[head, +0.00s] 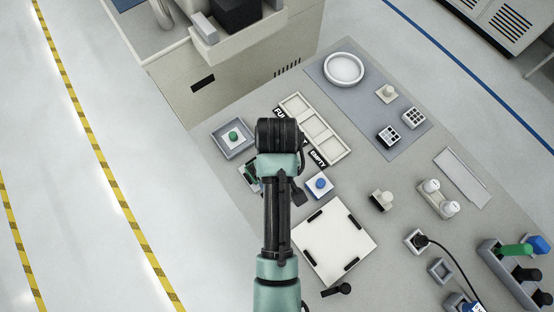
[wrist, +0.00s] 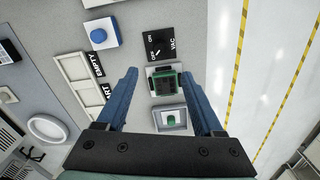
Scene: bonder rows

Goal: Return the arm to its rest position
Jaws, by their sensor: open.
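My gripper (wrist: 159,74) shows in the wrist view as two blue fingers, spread apart with nothing held between them. Beyond the fingers, a green-framed black socket (wrist: 165,82) and a grey tray with a green button (wrist: 171,118) show in the gap. In the head view my arm reaches up the picture over the bench, with its dark end near the middle. The fingers are hidden there. The same socket (head: 249,174) is partly covered by my arm, and the grey tray (head: 233,152) lies to the left of the arm's end.
In the head view a white square plate (head: 352,246) and a blue button (head: 319,183) lie right of my arm. A white three-slot rack (head: 329,137) is beyond. A beige machine (head: 235,75) rises at the top. Open floor (head: 150,150) lies left.

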